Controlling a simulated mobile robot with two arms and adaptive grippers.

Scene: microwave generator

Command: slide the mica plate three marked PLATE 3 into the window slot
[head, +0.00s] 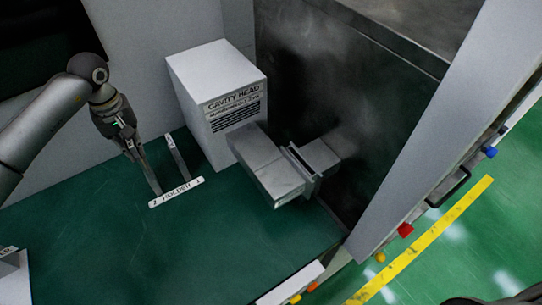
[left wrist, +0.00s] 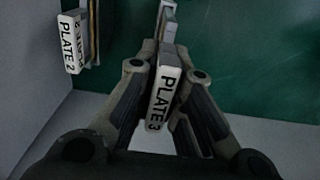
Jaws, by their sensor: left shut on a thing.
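My left gripper (head: 128,142) points down over the holder (head: 176,192) on the green bench. In the left wrist view my left gripper (left wrist: 160,78) is shut on the plate labelled PLATE 3 (left wrist: 163,98). This plate (head: 151,173) shows as a thin upright strip below the fingers in the head view, with its lower end at the holder. Whether it touches the holder's base cannot be told. PLATE 2 (left wrist: 75,42) stands apart to the left in the wrist view. The waveguide (head: 268,165) has a flanged joint (head: 301,170), where a narrow gap shows. My right gripper is not in view.
The white cavity head box (head: 215,100) stands behind the waveguide. A dark cabinet panel (head: 330,90) rises to the right. The green bench (head: 130,250) is clear in front of the holder. A white labelled block (head: 12,270) sits at the lower left edge.

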